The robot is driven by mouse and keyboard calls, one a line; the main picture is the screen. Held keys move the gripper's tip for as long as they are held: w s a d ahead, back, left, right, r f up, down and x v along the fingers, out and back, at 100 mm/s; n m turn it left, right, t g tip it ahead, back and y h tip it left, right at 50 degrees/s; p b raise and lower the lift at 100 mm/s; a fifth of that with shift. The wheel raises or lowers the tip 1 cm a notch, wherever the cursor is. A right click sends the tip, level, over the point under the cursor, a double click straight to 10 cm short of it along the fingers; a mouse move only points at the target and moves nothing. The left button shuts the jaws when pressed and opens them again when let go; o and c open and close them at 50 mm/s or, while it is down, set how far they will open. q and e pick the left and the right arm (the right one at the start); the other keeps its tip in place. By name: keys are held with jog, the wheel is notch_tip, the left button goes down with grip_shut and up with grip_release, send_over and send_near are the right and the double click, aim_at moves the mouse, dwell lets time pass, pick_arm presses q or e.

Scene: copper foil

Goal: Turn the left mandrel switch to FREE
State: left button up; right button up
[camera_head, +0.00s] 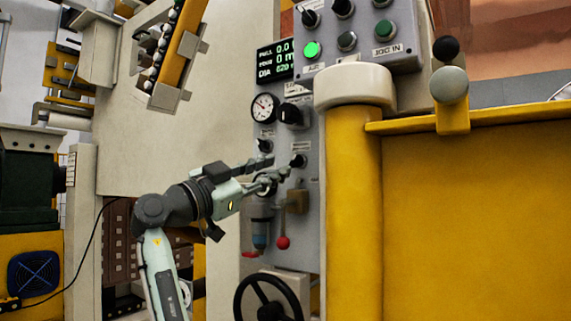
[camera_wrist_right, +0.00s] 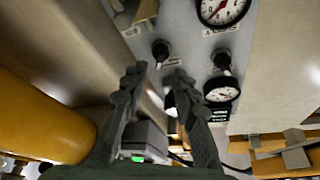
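A grey control panel (camera_head: 279,215) carries two small black switches in the head view, an upper-left one (camera_head: 264,146) and a lower-right one (camera_head: 297,160). Their labels are too small to read, so I cannot tell which is the left mandrel switch or how it is set. My right gripper (camera_head: 279,174) is at the panel, its fingers just below and between these switches. In the right wrist view the fingers (camera_wrist_right: 158,84) are apart with nothing gripped, and a black knob (camera_wrist_right: 160,50) shows just beyond the tips. Contact is not visible. My left gripper is not in view.
A gauge (camera_head: 264,107) and a larger black knob (camera_head: 290,113) sit above. A brass padlock-like part (camera_head: 297,201), a red-knobbed lever (camera_head: 283,242) and a black handwheel (camera_head: 270,299) are below. A thick yellow post (camera_head: 353,210) stands close on the right.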

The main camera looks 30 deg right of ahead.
jog(key=v, duration=0.6)
jog(key=shift+a, duration=0.25)
jog(key=shift+f, duration=0.1)
